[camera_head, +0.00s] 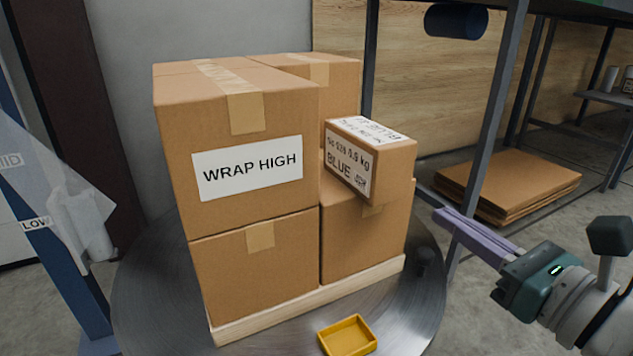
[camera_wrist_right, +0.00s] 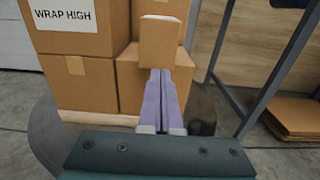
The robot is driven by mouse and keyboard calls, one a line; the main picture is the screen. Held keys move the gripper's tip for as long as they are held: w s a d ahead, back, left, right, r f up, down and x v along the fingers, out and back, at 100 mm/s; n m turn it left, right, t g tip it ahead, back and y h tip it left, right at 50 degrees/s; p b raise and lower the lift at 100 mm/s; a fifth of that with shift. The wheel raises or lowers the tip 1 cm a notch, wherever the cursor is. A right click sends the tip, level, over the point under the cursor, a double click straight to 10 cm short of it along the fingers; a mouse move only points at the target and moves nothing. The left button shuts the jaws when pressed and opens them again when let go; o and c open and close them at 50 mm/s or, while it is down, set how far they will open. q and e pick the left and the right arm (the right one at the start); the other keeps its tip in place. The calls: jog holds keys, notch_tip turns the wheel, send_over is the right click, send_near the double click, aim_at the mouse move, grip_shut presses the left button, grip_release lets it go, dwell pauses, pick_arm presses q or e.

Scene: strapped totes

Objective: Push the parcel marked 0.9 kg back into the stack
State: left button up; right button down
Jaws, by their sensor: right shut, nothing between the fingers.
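A small brown parcel (camera_head: 393,160) sits askew on the lower right carton (camera_head: 363,238) of the stack, its near corner jutting past the carton's front. The parcel also shows in the right wrist view (camera_wrist_right: 160,42), straight beyond my fingers. My right gripper (camera_head: 438,213) has lavender fingers, shut and empty, right of the parcel and a little lower, apart from it in the head view. In the right wrist view the fingertips (camera_wrist_right: 161,72) overlap the parcel's lower edge. My left gripper is not in view.
A large carton labelled WRAP HIGH (camera_head: 245,165) stands left of the parcel. The stack rests on a pallet (camera_head: 300,303) on a round metal turntable (camera_head: 160,290). A yellow tray (camera_head: 347,337) lies in front. A dark rack post (camera_head: 490,120) stands close to my right arm.

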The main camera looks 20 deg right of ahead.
aim_at(396, 185)
jog(key=w, duration=0.2)
jog(key=w+b, duration=0.1)
jog(key=w, duration=0.1)
jog(key=w+b, duration=0.1)
jog(key=w, duration=0.1)
jog(key=shift+w+a+f, duration=0.15)
jog(key=shift+w+a, duration=0.05)
jog(key=shift+a, duration=0.1)
jog(key=shift+w+b, duration=0.3)
jog(key=shift+w, duration=0.35)
